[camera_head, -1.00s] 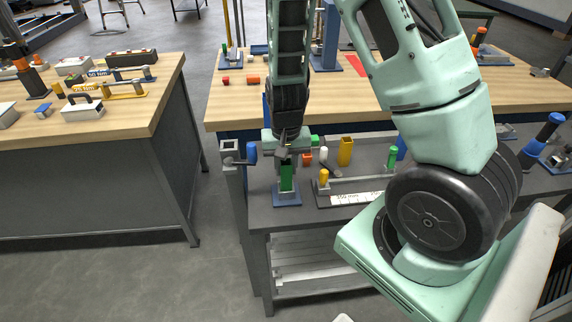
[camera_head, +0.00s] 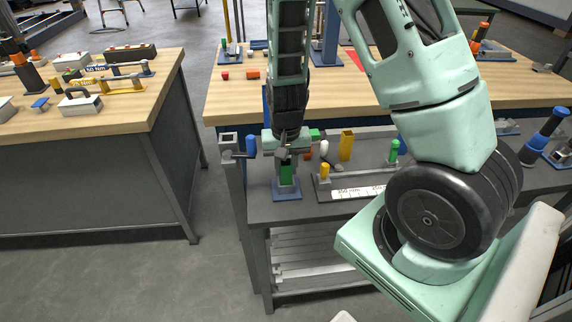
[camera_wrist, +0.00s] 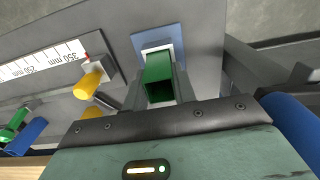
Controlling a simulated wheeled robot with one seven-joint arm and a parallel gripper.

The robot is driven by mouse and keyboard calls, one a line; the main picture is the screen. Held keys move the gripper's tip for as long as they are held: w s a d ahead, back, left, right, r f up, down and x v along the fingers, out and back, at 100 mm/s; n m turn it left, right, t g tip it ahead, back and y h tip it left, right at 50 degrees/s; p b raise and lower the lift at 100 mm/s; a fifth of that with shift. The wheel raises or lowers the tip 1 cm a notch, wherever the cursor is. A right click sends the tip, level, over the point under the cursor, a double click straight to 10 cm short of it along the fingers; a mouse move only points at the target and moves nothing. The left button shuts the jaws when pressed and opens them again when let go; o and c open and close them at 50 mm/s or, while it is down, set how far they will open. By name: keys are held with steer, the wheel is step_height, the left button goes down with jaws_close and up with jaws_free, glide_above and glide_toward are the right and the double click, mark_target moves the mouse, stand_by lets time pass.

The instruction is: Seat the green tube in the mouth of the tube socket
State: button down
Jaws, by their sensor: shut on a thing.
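The green tube (camera_head: 287,172) is a square, hollow, upright piece. My gripper (camera_head: 285,152) is shut on it, with the fingers on two sides of the tube. The tube (camera_wrist: 158,72) also shows between the fingers in the wrist view, with its open end towards the camera. The tube socket (camera_head: 286,190) has a blue base plate on the grey bench. Its blue plate (camera_wrist: 172,34) and pale rim also show in the wrist view, right beyond the tube. The tube stands over the socket; how deep its lower end sits in the mouth is hidden.
A fixture with a yellow peg (camera_head: 325,173) and a ruler strip (camera_head: 348,193) lies right of the socket. A yellow tube (camera_head: 346,146) stands behind. A blue-handled clamp (camera_head: 250,146) is at the bench's left corner. The bench front edge is close.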

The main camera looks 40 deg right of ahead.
steer(key=c, duration=1.1)
jaws_free()
steer(key=shift+o, duration=0.2)
step_height(320, 180, up, 17)
steer(key=p, duration=0.1)
steer(key=shift+r, duration=0.2)
steer(key=shift+a, duration=0.1)
steer(key=s+a+n, duration=0.7)
steer(key=s+a, duration=0.2)
steer(key=a, duration=0.2)
steer(key=s+a+r+n, duration=0.1)
steer(key=s+a+n, duration=0.6)
steer(key=a, duration=0.4)
steer(key=shift+s+a+r+n+y, duration=0.2)
steer(key=shift+s+r+n+y, duration=0.1)
steer(key=shift+s, duration=0.55)
